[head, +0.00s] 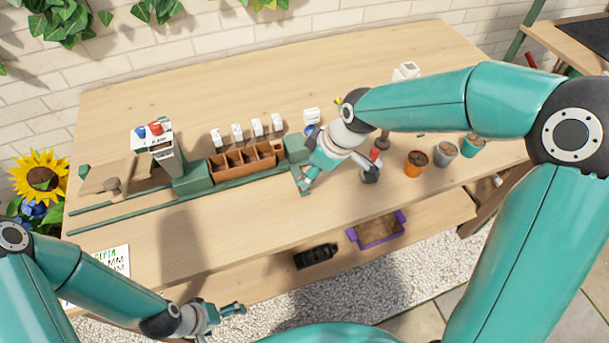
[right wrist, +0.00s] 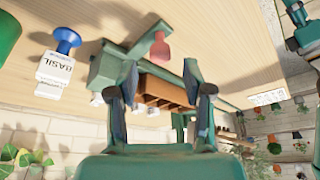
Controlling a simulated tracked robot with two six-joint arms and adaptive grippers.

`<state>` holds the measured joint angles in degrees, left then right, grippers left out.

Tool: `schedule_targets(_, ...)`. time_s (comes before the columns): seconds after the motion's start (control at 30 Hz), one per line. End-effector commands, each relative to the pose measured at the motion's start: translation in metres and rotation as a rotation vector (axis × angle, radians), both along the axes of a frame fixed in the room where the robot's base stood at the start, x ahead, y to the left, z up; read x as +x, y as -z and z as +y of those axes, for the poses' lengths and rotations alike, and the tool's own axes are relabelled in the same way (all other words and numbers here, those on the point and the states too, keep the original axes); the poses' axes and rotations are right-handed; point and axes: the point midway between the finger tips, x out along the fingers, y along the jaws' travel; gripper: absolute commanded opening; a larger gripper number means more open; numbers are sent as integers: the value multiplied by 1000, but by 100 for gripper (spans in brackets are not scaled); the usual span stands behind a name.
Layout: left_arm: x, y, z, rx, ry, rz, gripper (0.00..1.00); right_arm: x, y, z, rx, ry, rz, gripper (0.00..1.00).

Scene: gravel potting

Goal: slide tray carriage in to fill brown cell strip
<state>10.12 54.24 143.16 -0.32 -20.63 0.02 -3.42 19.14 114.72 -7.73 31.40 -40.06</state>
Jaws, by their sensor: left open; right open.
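The brown cell strip (head: 262,154) sits in a green carriage (head: 193,178) on the table, its several compartments open upward. The strip also shows in the right wrist view (right wrist: 165,90), beyond the fingers. A red knob (right wrist: 160,50) stands beside the green carriage end (right wrist: 110,68) in that view, with no finger around it. My right gripper (head: 338,178) is open and empty near the carriage's right end; contact cannot be told. My left gripper (head: 228,314) is open in front of the table's front edge, away from the carriage.
A dispenser (head: 165,153) with red and blue tops stands left of the strip, beside green rails (head: 140,217). White labelled tags line the back. Orange (head: 416,165), grey (head: 445,154) and teal (head: 474,145) pots stand right. A purple-ended tray (head: 378,231) lies on the lower shelf.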

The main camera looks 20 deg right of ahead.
Motion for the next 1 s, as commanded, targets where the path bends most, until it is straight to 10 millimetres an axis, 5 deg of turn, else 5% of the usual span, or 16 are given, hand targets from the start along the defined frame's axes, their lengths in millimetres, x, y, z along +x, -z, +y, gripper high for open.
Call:
schedule_targets(0.23, 0, -2, 0, 0, 0, 0, 100, 8, 29, 9, 0, 0, 1, 50)
schedule_targets(0.63, 0, -2, 0, 0, 0, 0, 100, 10, 34, 11, 0, -1, 0, 49)
schedule_targets(0.9, 0, -2, 0, 0, 0, 0, 100, 10, 33, 11, 0, -1, 0, 4)
schedule_targets(1.0, 0, -2, 0, 0, 0, 0, 100, 10, 33, 11, 0, -1, -1, 0)
